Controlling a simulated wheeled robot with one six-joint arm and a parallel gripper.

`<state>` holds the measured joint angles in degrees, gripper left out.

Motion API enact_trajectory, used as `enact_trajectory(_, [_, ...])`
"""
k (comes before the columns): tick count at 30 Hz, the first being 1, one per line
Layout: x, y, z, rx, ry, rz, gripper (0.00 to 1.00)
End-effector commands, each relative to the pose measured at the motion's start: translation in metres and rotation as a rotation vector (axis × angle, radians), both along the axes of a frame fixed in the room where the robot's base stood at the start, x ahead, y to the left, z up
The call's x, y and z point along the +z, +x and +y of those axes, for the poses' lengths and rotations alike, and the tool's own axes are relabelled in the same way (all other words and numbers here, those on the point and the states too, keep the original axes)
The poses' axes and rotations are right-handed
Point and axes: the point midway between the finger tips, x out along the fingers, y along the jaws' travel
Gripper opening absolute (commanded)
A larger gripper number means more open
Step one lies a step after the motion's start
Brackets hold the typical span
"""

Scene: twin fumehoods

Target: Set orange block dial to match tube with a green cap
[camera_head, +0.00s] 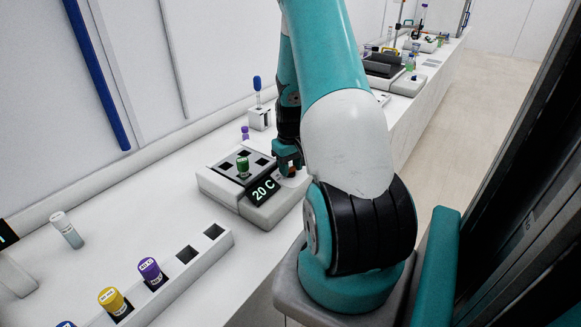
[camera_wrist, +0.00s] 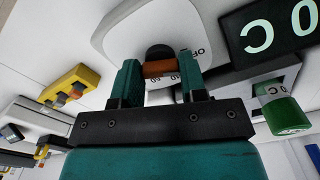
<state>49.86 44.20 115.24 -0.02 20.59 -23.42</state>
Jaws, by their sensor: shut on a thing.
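The block (camera_head: 228,198) is a pale box with a dark top of square wells and a lit display (camera_head: 263,191) reading "20 C". A tube with a green cap (camera_head: 243,166) stands in one of its wells. The tube also shows at the right of the wrist view (camera_wrist: 284,112), its label only partly seen. The orange dial (camera_wrist: 158,69) is on the pale plate (camera_wrist: 125,35) beside the display, with small markings around it. My gripper (camera_wrist: 157,77) is shut on the dial, one finger on each side. In the head view my gripper (camera_head: 289,160) partly hides the dial.
A white rack (camera_head: 190,278) in front holds purple-capped (camera_head: 149,268) and yellow-capped (camera_head: 110,297) tubes. A loose tube (camera_head: 67,232) is at the left. A blue-topped item (camera_head: 257,84) stands behind the block. More equipment (camera_head: 385,66) lies farther along the counter.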

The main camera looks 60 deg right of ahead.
Motion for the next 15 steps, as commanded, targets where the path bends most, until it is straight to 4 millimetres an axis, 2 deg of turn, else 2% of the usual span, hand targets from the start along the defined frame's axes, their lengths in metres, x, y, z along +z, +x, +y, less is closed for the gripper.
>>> enact_trajectory(15, [0.0004, 0.0009, -0.0002, -0.385, -0.002, -0.002, 0.15])
